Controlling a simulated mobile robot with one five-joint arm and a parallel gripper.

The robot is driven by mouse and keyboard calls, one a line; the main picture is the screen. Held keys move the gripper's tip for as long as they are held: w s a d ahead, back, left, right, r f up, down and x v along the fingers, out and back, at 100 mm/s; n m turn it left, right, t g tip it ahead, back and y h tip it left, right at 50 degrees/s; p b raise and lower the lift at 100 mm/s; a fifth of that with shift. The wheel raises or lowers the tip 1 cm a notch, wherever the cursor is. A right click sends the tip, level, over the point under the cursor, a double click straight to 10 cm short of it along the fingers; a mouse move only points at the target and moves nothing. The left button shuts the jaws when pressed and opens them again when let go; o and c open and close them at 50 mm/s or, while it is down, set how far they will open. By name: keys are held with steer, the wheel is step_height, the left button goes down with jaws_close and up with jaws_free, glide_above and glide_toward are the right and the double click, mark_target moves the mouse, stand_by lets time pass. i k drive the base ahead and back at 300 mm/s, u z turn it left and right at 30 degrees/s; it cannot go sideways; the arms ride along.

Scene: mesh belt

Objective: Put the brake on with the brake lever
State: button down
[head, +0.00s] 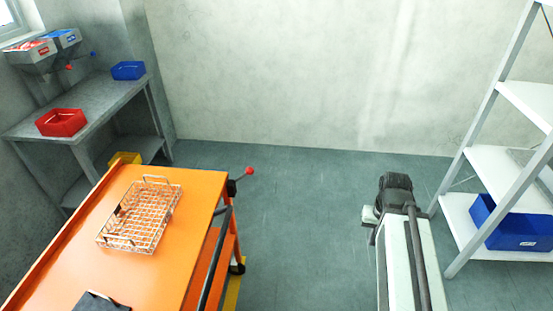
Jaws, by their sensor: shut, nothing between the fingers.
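The brake lever (249,171) appears to be the short dark rod with a red ball knob at the far right corner of the orange cart (185,225). It sticks out to the right and slightly up from a dark mount. My arm (409,235) stands to the right of the cart, apart from it, with clear floor between it and the lever. The fingers of my gripper cannot be made out; nothing of mine touches the lever.
A wire basket (139,240) and a dark object (101,303) lie on the cart. A grey bench (85,105) with red and blue bins stands at the left. A white shelf rack (485,175) with a blue crate (515,228) stands at the right.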

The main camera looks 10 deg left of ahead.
mark_target(250, 171)
steer(key=z, duration=0.65)
steer(key=i, duration=1.75)
steer(key=u, duration=4.2)
